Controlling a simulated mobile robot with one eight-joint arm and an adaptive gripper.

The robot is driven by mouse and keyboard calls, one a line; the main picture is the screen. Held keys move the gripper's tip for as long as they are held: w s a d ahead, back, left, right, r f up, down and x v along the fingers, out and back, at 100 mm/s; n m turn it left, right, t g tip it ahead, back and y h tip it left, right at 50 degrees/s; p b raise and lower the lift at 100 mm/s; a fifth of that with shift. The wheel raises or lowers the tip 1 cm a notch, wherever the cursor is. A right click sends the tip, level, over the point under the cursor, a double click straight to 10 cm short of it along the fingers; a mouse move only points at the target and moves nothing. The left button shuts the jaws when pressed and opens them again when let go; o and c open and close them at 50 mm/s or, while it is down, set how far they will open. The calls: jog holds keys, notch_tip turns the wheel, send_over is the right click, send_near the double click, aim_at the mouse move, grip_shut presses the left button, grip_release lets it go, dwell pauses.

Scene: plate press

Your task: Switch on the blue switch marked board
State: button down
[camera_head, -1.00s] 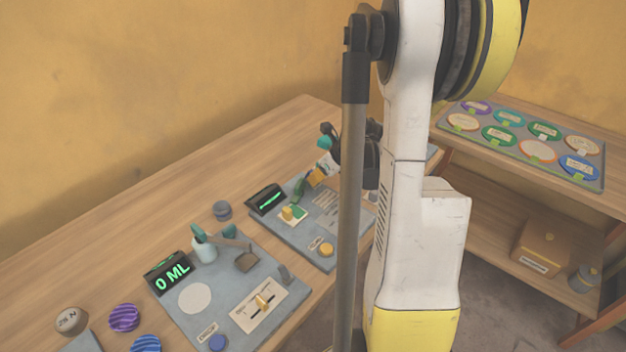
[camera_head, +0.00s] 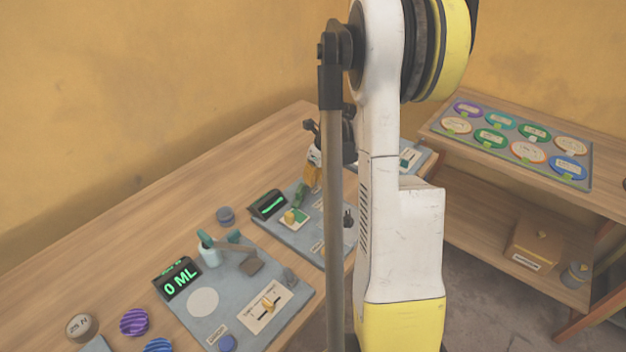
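I cannot make out which switch or board carries the blue mark; the small labels are too small to read. A grey-blue board (camera_head: 185,316) in front carries a round blue button (camera_head: 227,343) beside a small label. It also carries a yellow slider (camera_head: 268,304) on a pale plate. A second grey-blue board (camera_head: 296,238) lies behind it, partly hidden by my arm. A third board (camera_head: 416,168) shows at the back right, with a pale panel on it, partly covered by my arm. My gripper is not clearly visible behind my arm, and its opening cannot be seen.
Another display (camera_head: 268,204) stands on the second board. Loose discs, including a purple one (camera_head: 134,321), lie at the front left. A shelf at right holds a tray (camera_head: 432,127) of plates and a box (camera_head: 532,246). The table's back left is clear.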

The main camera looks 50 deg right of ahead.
aim_at(308, 187)
jog(key=shift+w+r+g+p, duration=0.2)
jog(key=shift+w+g+p, duration=0.1)
jog(key=shift+g, duration=0.5)
jog(key=shift+w+r+p, duration=0.3)
jog(key=shift+w, duration=0.45)
dwell(0.9)
jog(key=shift+r, duration=0.15)
jog(key=shift+r+p, duration=0.5)
jog(key=shift+r, duration=0.15)
jog(key=shift+r, duration=0.1)
